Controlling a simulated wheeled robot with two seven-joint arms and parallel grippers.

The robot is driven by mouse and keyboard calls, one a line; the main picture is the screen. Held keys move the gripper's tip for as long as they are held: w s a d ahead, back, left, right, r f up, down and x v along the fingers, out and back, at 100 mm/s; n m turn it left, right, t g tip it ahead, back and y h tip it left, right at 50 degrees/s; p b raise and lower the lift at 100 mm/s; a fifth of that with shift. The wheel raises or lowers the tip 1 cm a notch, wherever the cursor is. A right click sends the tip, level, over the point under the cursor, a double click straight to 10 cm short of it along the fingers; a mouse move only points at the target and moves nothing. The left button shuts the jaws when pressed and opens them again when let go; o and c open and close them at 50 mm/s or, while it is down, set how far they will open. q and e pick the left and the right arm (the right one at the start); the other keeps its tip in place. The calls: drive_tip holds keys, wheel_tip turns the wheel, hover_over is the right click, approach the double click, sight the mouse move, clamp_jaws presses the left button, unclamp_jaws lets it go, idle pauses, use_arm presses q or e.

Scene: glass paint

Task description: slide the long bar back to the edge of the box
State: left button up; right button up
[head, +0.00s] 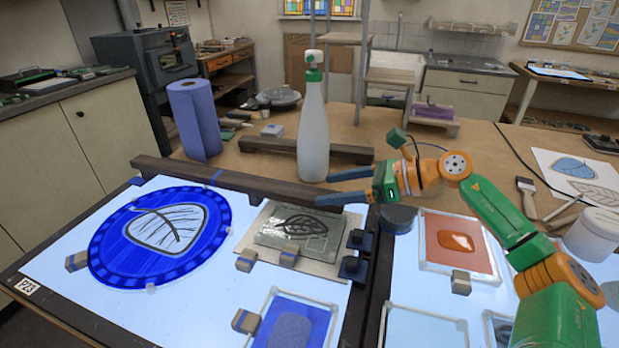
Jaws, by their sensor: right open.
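The long dark brown bar (240,182) lies slantwise across the back of the glowing light box (70,275), from its back left corner towards my right gripper. My right gripper (323,187) comes in from the right with its blue fingers spread and pointing left. They are at the right end of the bar, one finger farther back and the lower one overlapping the bar's end in the picture. I cannot tell whether they touch it. My left gripper is not in view.
A white spray bottle (313,135) stands just behind the bar, near my fingers. A shorter dark bar (345,153) lies behind it. A blue paper roll (193,120) stands at the left. A round blue glass (105,250) and a leaf panel (270,232) lie in front.

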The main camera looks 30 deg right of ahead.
sight(304, 193)
drive_tip(key=w+a+p, duration=0.1)
drive_tip(key=a, duration=0.1)
drive_tip(key=w+a+f+p, duration=0.1)
drive_tip(key=w+a, duration=0.1)
drive_tip(key=shift+w+a+f+p, duration=0.1)
drive_tip(key=shift+a+p, duration=0.05)
drive_tip(key=shift+p, duration=0.15)
drive_tip(key=shift+w+f, duration=0.15)
drive_tip(key=shift+f, duration=0.1)
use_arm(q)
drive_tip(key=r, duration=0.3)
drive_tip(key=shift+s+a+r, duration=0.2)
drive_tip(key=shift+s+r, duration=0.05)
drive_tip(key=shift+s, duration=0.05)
use_arm(e)
clamp_jaws()
